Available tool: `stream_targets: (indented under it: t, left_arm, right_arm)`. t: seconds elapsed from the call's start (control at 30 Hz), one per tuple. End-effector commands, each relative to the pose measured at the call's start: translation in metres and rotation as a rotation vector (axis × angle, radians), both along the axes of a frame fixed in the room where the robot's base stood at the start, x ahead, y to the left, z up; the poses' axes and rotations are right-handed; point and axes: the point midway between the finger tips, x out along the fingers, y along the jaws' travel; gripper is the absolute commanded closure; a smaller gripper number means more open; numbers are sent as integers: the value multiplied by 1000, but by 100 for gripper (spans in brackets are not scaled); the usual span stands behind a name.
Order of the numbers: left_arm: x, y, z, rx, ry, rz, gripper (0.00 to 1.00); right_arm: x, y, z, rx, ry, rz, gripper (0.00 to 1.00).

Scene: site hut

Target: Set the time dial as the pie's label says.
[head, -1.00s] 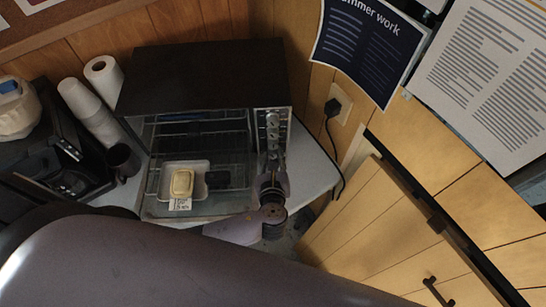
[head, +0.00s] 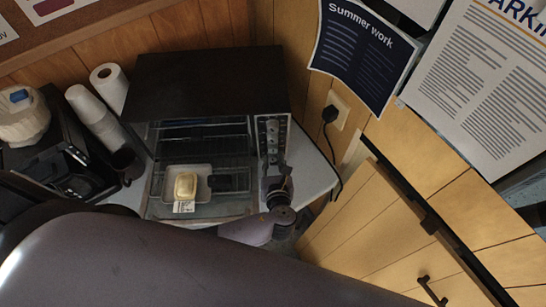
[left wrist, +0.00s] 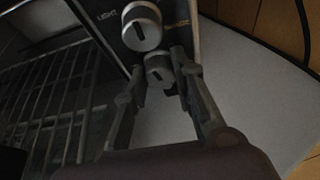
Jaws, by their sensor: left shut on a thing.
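The oven's control panel (head: 272,135) has a column of grey dials. In the left wrist view, an upper dial (left wrist: 142,28) has "LIGHT" printed at its left. A lower dial (left wrist: 158,68) sits between the fingertips of my left gripper (left wrist: 160,72). The left gripper (head: 276,176) is shut on that lower dial, near the bottom of the panel. The pie (head: 186,184) is pale yellow and sits in a light tray at the oven's open front. Its white label (head: 184,206) is at the front; the print is too small to read. My right gripper is not in view.
The black toaster oven (head: 205,85) stands on a white counter (head: 312,165) with its front open. Paper cups (head: 100,120), a paper roll (head: 110,85) and a dark coffee machine (head: 60,150) are at its left. A socket and cord (head: 332,112) are at its right.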

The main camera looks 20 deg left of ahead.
Motion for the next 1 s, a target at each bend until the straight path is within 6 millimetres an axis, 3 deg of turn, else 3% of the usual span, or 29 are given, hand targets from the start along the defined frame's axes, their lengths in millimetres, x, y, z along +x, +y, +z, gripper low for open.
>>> stream_targets:
  t: [0.1, 0.4, 1.0]
  left_arm:
    - [0, -2, 5, 100, 46, 1, 100]
    - [1, -4, 2, 364, 156, 0, 100]
    - [2, -6, -3, 811, 344, 0, 100]
  right_arm:
    - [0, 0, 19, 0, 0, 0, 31]
    - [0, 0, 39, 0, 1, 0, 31]
    - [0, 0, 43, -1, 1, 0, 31]
